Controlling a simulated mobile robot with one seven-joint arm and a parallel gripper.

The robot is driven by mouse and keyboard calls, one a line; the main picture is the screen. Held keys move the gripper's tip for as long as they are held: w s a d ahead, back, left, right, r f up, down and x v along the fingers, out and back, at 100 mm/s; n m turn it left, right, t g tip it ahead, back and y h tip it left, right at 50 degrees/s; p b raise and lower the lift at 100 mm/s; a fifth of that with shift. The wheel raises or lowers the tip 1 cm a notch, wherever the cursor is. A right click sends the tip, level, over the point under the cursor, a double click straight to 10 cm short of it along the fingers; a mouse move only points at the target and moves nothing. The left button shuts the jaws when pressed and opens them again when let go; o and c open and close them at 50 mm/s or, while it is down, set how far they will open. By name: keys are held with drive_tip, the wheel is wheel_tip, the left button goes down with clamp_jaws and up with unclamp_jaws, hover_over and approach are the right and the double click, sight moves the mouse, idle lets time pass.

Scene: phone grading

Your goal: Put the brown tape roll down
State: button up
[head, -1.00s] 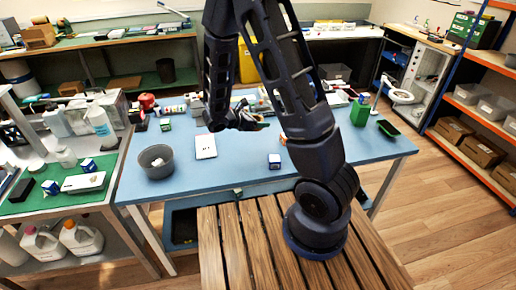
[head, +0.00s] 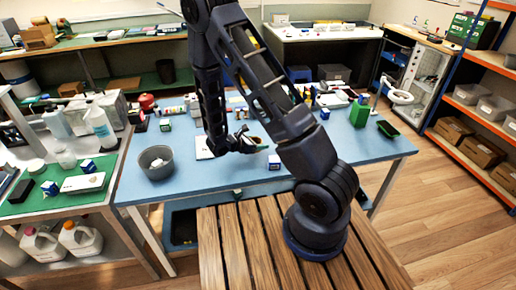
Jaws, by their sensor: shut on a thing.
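My gripper (head: 252,143) is over the middle of the blue table (head: 218,176), low above its top. It is shut on a small brownish thing (head: 259,141), which I take to be the brown tape roll. The roll is mostly hidden by the jaws and too small to make out well. I cannot tell whether it touches the table.
A small blue-and-white box (head: 274,162) stands just right of and below my gripper. A green container (head: 359,112) and a dark green tray (head: 388,129) are at the right. The front of the table is clear.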

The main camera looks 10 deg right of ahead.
drive_tip(key=shift+f, duration=1.5)
drive_tip(key=shift+f, duration=0.1)
drive_tip(key=o, duration=1)
